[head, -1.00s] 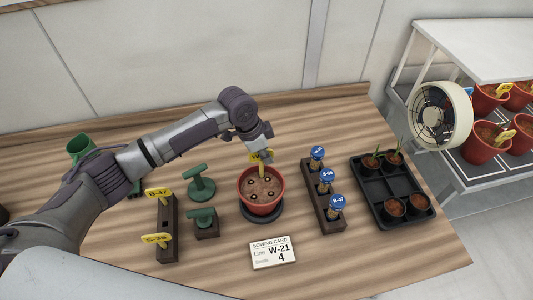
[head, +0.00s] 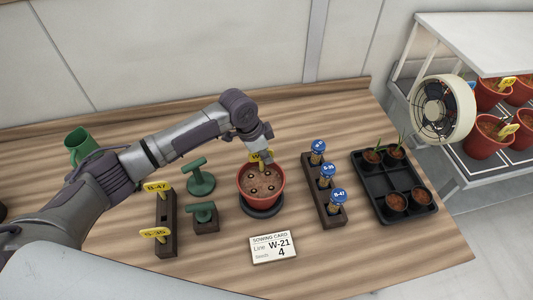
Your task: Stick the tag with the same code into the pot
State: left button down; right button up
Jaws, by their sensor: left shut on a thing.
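The red pot (head: 260,203) of brown soil stands on a round dark base in mid-table, with several small dark-centred spots in the soil. My left gripper (head: 264,147) is shut on a yellow tag (head: 256,156) at the pot's back rim. The tag's code begins with W; the rest is hidden by the gripper. Its lower end is at the soil, but how deep it sits cannot be told. The white sowing card (head: 273,247) reads W-21 and 4. A dark tag holder (head: 166,220) bears two yellow tags, B-47 (head: 158,187) and one starting with S (head: 155,233). My right gripper is not in view.
Green hand tools (head: 200,180) stand left of the pot, with a green mug (head: 80,145) farther left. A black seedling tray (head: 410,190) is on the right. A fan (head: 440,108) and a shelf of tagged red pots (head: 490,140) stand beyond.

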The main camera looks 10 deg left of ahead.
pick_arm(q)
jog(key=shift+f, duration=0.25)
jog(key=c, duration=0.7)
grip_release()
jog(key=shift+r, duration=0.15)
jog(key=shift+p+v, duration=3.65)
jog(key=shift+p, duration=0.4)
notch_tip(320, 180, up, 4)
jog(key=p, duration=0.4)
